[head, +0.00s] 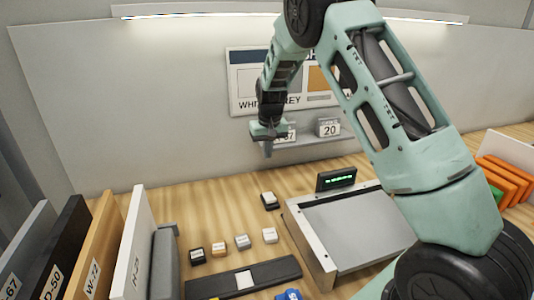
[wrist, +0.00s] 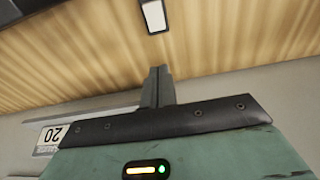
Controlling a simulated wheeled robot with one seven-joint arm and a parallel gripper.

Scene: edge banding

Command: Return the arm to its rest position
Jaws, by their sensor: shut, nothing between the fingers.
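My arm, pale green with dark joints, reaches up from the lower right of the head view and bends down again near the middle. My gripper (head: 268,152) hangs in front of the back wall, above the wooden bench (head: 210,175), touching nothing that I can see. In the wrist view the two grey fingers of my gripper (wrist: 158,72) are together with nothing between them. A small dark block with a white top (wrist: 154,15) lies on the bench beyond the fingertips; it also shows in the head view (head: 270,200).
Upright panels (head: 130,240) stand at the left. Several small blocks (head: 219,249) and a dark bar (head: 245,279) lie at the front. A grey-topped machine (head: 355,230) with a small display (head: 336,179) stands right of centre. Orange boards (head: 505,180) are far right. A wall sign (head: 245,85) hangs behind.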

